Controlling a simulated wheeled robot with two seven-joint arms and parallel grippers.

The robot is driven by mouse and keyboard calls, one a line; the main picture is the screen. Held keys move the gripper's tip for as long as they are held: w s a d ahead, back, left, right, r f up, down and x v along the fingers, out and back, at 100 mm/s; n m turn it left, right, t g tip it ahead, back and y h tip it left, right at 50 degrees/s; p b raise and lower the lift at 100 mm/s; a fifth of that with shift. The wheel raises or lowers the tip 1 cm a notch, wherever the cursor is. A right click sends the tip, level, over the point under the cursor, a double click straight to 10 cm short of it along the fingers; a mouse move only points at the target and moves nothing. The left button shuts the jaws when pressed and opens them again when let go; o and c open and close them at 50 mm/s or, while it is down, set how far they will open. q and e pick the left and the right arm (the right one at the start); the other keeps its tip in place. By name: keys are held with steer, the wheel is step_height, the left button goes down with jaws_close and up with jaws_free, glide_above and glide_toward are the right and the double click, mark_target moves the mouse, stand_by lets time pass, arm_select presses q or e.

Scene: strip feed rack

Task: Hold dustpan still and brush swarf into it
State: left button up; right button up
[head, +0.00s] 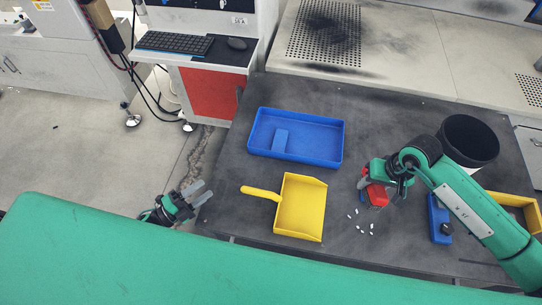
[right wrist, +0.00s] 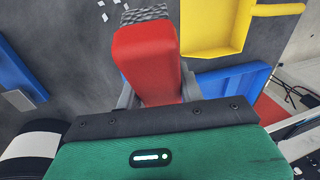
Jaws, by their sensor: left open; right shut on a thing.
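The yellow dustpan (head: 301,207) lies on the dark table with its handle pointing left; part of it shows in the right wrist view (right wrist: 213,25). Small white swarf pieces (head: 361,221) are scattered on the table just right of the dustpan, and a few show in the right wrist view (right wrist: 103,14). My right gripper (head: 372,186) is shut on the red brush (head: 377,196), right of and above the swarf. The brush's grey bristles (right wrist: 145,13) point away from my wrist. My left gripper (head: 201,192) is open and empty, left of the dustpan handle and apart from it.
A blue tray (head: 335,153) with a small blue block stands behind the dustpan. A black bin (head: 468,140), a blue object with a dark knob (head: 437,222) and a yellow box (head: 512,199) stand at the right. A keyboard shelf (head: 190,55) is at the back left.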

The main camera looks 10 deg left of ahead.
arm_select(q)
steer(key=w+d+r+m+g+h, duration=0.25)
steer(key=d+r+m+g, duration=0.25)
steer(key=d+m+g, duration=0.3)
steer(key=m+h, duration=0.1)
steer(key=m, duration=0.1)
glide_toward(251, 193)
steer(key=x, duration=0.3)
steer(key=shift+w+d+f, duration=0.2)
steer(key=shift+w+f, duration=0.05)
steer(key=shift+w, duration=0.15)
steer(key=x, duration=0.6)
steer(key=shift+d+f, duration=0.15)
steer(key=shift+d, duration=0.05)
steer(key=shift+w+d, duration=0.25)
steer(key=shift+d, duration=0.25)
jaws_close()
